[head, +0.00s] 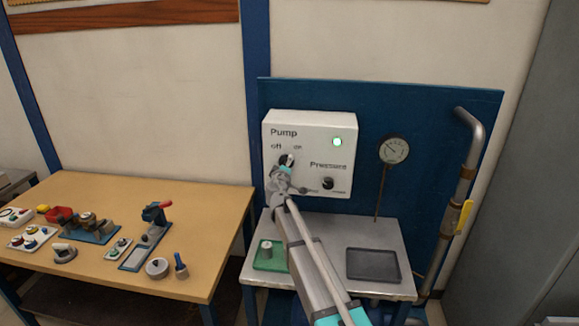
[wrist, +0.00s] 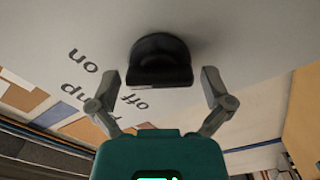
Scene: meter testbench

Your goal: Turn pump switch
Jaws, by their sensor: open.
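The pump switch is a black knob (wrist: 160,62) under the "off" and "on" labels on the white control box (head: 345,130). In the head view the knob (head: 286,160) is partly covered by my gripper (head: 288,168). In the wrist view my gripper (wrist: 163,82) is open, with one finger on each side of the knob and a visible gap at each side. I cannot tell whether the fingertips reach past its front face. A green lamp (head: 337,142) is lit on the box.
A pressure knob (head: 328,183) sits lower right on the box, close to my arm. A gauge (head: 394,150) stands to the right. The metal table (head: 340,231) holds a green tray (head: 268,262) and a dark tray (head: 373,265). A wooden bench (head: 215,215) with several tools is at left.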

